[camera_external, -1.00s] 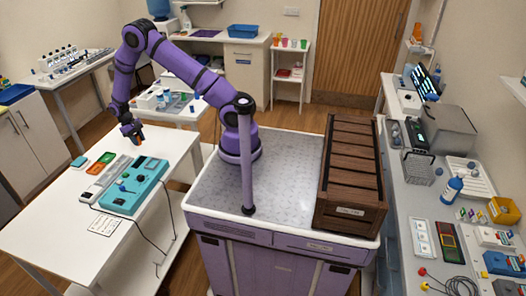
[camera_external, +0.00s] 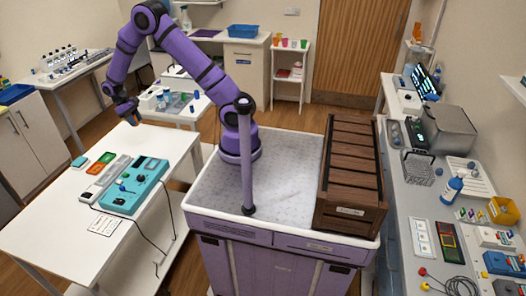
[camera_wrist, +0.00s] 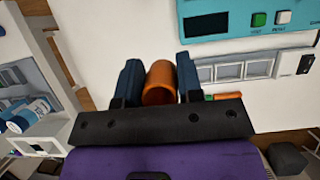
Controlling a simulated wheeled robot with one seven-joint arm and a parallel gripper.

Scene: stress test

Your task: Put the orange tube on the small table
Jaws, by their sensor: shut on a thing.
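My gripper (camera_external: 131,119) is shut on the orange tube (camera_wrist: 160,82). In the wrist view the tube sits between the two dark blue fingers of my gripper (camera_wrist: 159,80). In the external view the tube is a small orange spot under the fingers, above the far end of the white workbench (camera_external: 62,208). A small white table (camera_external: 186,116) with racks and bottles stands just beyond that bench, to the right of my gripper.
A teal device (camera_external: 134,186), a grey tray strip (camera_external: 105,178) and green and orange pieces lie on the bench. A white shelf stand (camera_external: 290,75) with coloured cups is at the back. A brown wooden crate (camera_external: 350,212) is at the right. The bench's near left part is clear.

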